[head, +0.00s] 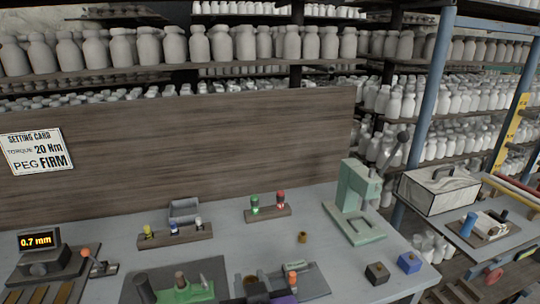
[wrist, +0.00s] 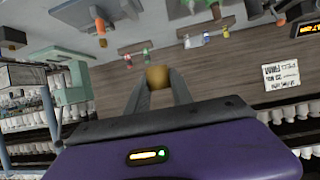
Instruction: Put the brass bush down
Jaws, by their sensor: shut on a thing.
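My gripper (wrist: 157,82) is shut on the brass bush (wrist: 157,77), a short tan-gold piece between the two fingertips in the wrist view. In the head view my gripper (head: 255,287) is at the bottom edge, partly cut off, over the front of the bench, and the bush is hard to make out there. The bush appears held above the grey bench top (head: 335,258). Its underside cannot be seen.
A small brass-coloured piece (head: 302,237) stands on the bench near the green press (head: 358,205). A rack with green and red pegs (head: 268,212) is behind. Two small blocks (head: 377,273) (head: 409,262) sit at right. A green fixture (head: 185,291) is front left.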

